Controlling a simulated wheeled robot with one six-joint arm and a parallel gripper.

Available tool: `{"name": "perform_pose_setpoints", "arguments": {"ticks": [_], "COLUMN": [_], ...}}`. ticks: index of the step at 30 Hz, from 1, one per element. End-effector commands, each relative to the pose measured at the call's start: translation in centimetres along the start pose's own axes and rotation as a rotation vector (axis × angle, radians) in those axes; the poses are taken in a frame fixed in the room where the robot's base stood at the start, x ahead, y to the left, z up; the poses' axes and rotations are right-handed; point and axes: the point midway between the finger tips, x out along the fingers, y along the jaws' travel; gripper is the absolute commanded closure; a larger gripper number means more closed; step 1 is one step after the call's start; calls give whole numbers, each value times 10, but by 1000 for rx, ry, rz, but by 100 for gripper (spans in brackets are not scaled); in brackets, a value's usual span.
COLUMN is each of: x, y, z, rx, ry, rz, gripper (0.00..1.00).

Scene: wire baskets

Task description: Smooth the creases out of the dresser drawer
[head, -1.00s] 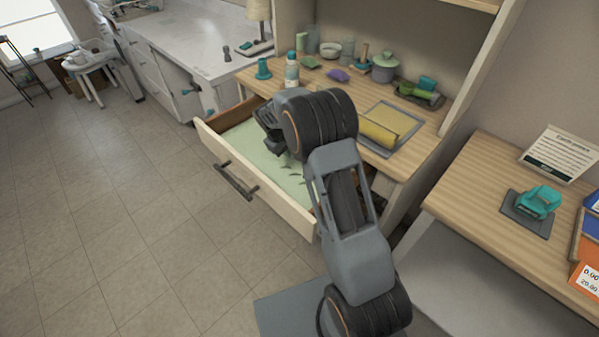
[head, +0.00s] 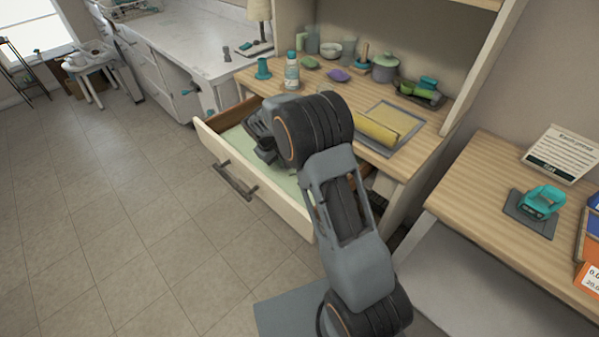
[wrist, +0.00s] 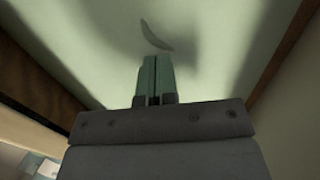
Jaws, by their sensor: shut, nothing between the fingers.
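The dresser drawer (head: 222,156) is pulled open in the head view. A pale green liner (head: 236,143) covers its floor and fills most of the wrist view (wrist: 70,35). One curved, leaf-shaped crease (wrist: 156,38) shows on the liner just beyond my fingertips. My gripper (wrist: 154,62) is shut and empty, pointing at the liner inside the drawer. I cannot tell whether the fingertips touch it. In the head view, my arm hides the fingertips and much of the drawer's inside.
Brown drawer walls (wrist: 298,55) stand on both sides of my gripper. The desktop above holds a bottle (head: 291,72), a yellow roll (head: 376,131) on a grey tray, and several small dishes. A side table (head: 480,190) stands at the right. The floor at the left is clear.

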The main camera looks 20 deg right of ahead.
Motion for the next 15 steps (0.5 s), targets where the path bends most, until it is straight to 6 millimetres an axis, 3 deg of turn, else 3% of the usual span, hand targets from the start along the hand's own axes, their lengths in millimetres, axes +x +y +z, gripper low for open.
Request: {"name": "perform_pose_setpoints", "arguments": {"ticks": [15], "x": [10], "y": [-3], "z": [0], "rx": [0], "ry": [0], "rz": [0], "gripper": [100]}}
